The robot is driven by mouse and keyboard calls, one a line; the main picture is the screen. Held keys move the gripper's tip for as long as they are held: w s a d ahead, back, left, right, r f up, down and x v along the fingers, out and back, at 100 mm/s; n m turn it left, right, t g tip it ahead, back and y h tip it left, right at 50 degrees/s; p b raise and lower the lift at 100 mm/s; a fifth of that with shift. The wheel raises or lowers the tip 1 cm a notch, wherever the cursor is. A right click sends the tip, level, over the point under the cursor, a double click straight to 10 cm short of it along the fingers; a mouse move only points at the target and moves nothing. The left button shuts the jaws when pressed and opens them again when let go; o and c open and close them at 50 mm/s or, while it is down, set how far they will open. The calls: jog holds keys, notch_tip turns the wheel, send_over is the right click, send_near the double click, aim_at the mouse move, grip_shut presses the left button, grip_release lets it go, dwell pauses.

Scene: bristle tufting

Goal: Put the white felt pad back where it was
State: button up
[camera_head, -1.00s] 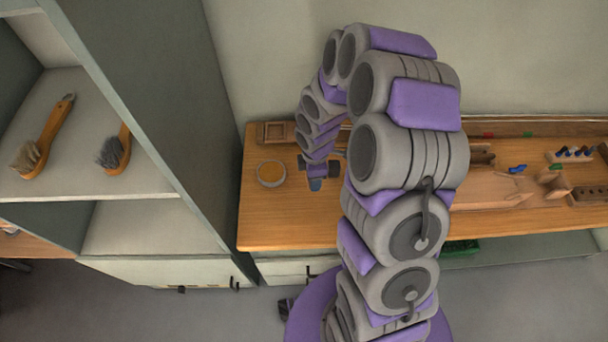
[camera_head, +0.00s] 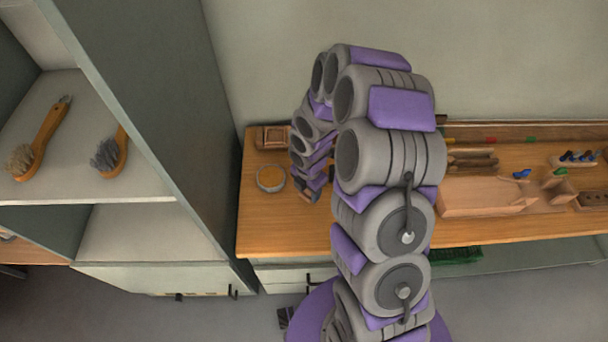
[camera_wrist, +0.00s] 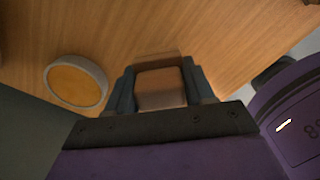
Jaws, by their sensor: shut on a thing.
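My gripper (camera_wrist: 160,74) is shut on a brown block-like piece (camera_wrist: 160,90), seen between the two dark fingers in the wrist view. No white felt pad can be made out in either view. In the head view my gripper (camera_head: 308,192) is low over the left part of the wooden bench (camera_head: 290,232), just right of a round pale dish (camera_head: 271,187) with an orange-yellow filling. The dish also shows left of the fingers in the wrist view (camera_wrist: 76,81). My arm hides part of the bench's middle.
A small wooden tray (camera_head: 273,137) lies at the bench's back left. A wooden box (camera_head: 485,197) and a rack with blue pieces (camera_head: 573,160) stand to the right. A tall shelf (camera_head: 165,120) with two brushes (camera_head: 42,135) (camera_head: 112,155) rises at the left.

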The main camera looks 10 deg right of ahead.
jog(key=w, duration=0.2)
jog(key=w+b, duration=0.1)
jog(key=w, duration=0.2)
jog(key=w+f, duration=0.1)
jog(key=w, duration=0.2)
jog(key=shift+w+d, duration=0.25)
jog(key=shift+d, duration=0.1)
jog(key=shift+f+b, duration=0.85)
jog(key=shift+f, duration=0.8)
jog(key=shift+f, duration=0.1)
jog(key=o, duration=0.9)
jog(key=shift+o, duration=0.2)
notch_tip(320, 180, up, 12)
jog(key=p, duration=0.3)
jog(key=shift+s, duration=0.1)
